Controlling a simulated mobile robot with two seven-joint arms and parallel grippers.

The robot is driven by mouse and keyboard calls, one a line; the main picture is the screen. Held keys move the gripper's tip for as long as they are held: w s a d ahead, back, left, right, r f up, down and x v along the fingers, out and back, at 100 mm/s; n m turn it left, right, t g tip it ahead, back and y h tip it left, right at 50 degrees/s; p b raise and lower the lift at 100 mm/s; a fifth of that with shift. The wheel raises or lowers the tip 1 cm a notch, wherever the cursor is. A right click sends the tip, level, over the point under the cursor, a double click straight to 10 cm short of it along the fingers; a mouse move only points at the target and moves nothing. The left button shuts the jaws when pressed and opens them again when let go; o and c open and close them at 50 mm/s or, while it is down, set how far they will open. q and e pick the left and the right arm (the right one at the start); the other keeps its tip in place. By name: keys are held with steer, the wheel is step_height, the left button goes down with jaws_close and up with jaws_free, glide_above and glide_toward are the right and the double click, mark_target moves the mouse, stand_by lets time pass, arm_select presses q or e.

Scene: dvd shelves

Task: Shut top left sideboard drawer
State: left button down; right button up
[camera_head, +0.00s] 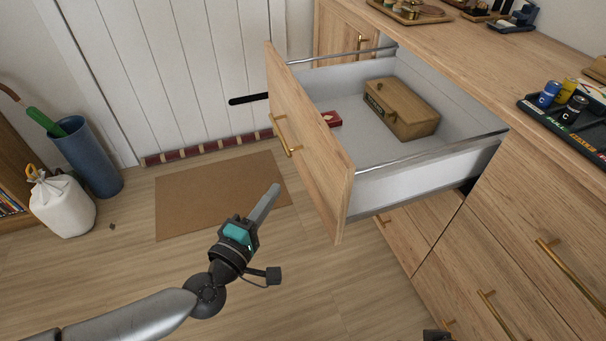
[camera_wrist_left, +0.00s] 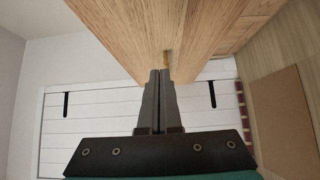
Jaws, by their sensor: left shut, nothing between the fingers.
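The top left sideboard drawer (camera_head: 434,184) is pulled far out, with pale grey sides and a wooden front panel (camera_head: 310,150). A brass handle (camera_head: 283,135) is on that front. Inside lie a wooden box (camera_head: 402,108) and a small red box (camera_head: 332,118). My left gripper (camera_head: 271,192) is shut and empty, in front of the drawer front and low to its left in the head view. In the left wrist view its closed fingers (camera_wrist_left: 160,80) point toward a wooden panel (camera_wrist_left: 150,30); contact cannot be told.
The sideboard top (camera_head: 470,40) holds trays and a battery holder (camera_head: 570,108). Below are closed drawers (camera_head: 540,220). A brown mat (camera_head: 215,195) lies before the white door (camera_head: 170,70). A blue bin (camera_head: 88,158) and white bag (camera_head: 62,205) stand left.

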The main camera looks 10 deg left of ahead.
mark_target(312, 160)
arm_select(q)
steer(key=shift+w+d+b, duration=0.3)
steer(key=shift+w+d, duration=0.45)
steer(key=shift+w, duration=0.6)
steer(key=shift+w+d+b, duration=0.35)
steer(key=shift+w+d, duration=0.35)
steer(key=shift+w, duration=0.6)
steer(key=shift+w+d+b, duration=0.3)
steer(key=shift+w+d, duration=0.45)
steer(key=shift+w, duration=0.6)
arm_select(e)
steer(key=shift+t, duration=0.3)
steer(key=shift+r, duration=2.2)
